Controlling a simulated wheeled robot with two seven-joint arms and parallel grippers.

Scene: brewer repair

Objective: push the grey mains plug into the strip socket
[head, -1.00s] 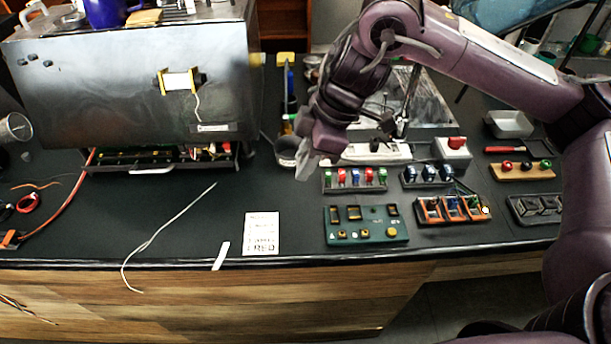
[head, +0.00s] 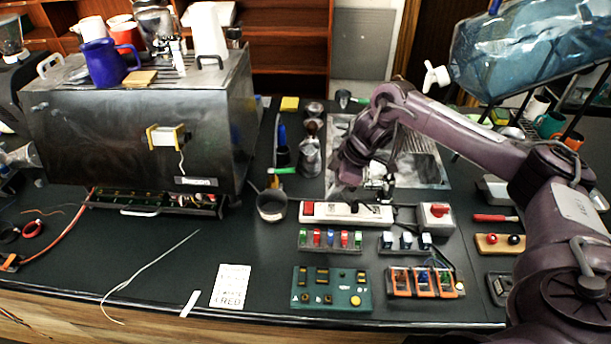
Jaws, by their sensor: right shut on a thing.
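The white strip socket (head: 330,212) lies on the dark bench, with a red switch at its left end and dark spots along its top. My right gripper (head: 338,188) points down just above and behind the strip's left half. It is shut on a small grey piece, which I take to be the grey mains plug. The plug is mostly hidden by the fingers, and I cannot tell whether it touches the strip. My left gripper is out of view.
A metal brewer (head: 100,130) stands at the left. A box with a red knob (head: 436,214) sits right of the strip. In front are a connector row (head: 330,240) and a green board (head: 331,288). A round pot (head: 271,206) stands left of the strip.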

